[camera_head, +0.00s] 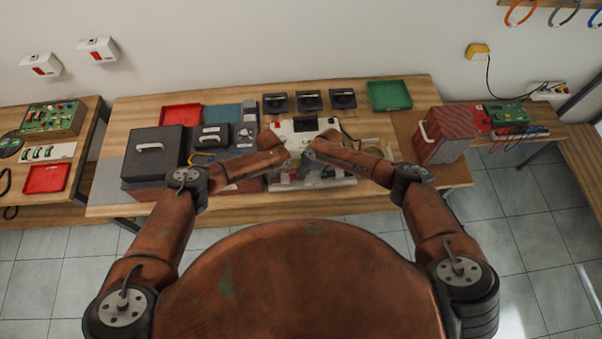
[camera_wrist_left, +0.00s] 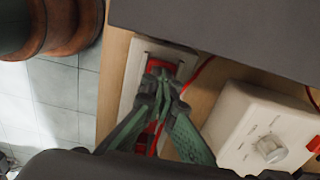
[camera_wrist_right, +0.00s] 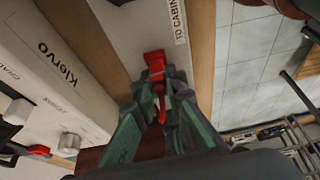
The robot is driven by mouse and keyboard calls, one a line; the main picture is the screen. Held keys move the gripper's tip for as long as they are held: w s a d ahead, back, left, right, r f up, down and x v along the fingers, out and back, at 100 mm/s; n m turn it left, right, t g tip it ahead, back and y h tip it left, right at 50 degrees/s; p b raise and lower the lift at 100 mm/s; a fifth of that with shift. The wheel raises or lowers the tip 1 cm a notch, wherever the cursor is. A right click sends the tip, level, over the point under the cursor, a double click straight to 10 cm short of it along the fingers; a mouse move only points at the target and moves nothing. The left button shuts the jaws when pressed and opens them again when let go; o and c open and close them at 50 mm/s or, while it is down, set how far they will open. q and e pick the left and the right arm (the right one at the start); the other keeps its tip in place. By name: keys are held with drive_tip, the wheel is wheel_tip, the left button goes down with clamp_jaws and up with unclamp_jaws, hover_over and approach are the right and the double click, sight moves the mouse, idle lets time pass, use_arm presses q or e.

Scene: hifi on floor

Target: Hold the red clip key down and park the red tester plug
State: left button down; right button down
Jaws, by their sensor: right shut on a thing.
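In the left wrist view my left gripper (camera_wrist_left: 160,82) has its green fingertips together over a red clip key (camera_wrist_left: 158,66) on a pale strip. The tips seem to touch the key; how far it is pressed is hidden. In the right wrist view my right gripper (camera_wrist_right: 158,90) is shut on a red tester plug (camera_wrist_right: 154,62), whose red end sticks out past the fingertips. It is above a pale strip (camera_wrist_right: 134,30) labelled "TO CABIN...", and I cannot tell whether it touches the strip. In the head view both gripper tips are too small to read.
A red wire (camera_wrist_left: 198,72) runs near the left fingers. A dark box (camera_head: 155,150) and a red case (camera_head: 442,135) flank the workspace on the table.

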drive_tip(key=shift+r, duration=0.6)
idle(1.0)
drive_tip(key=shift+r, duration=1.6)
use_arm(q)
drive_tip(key=shift+r, duration=3)
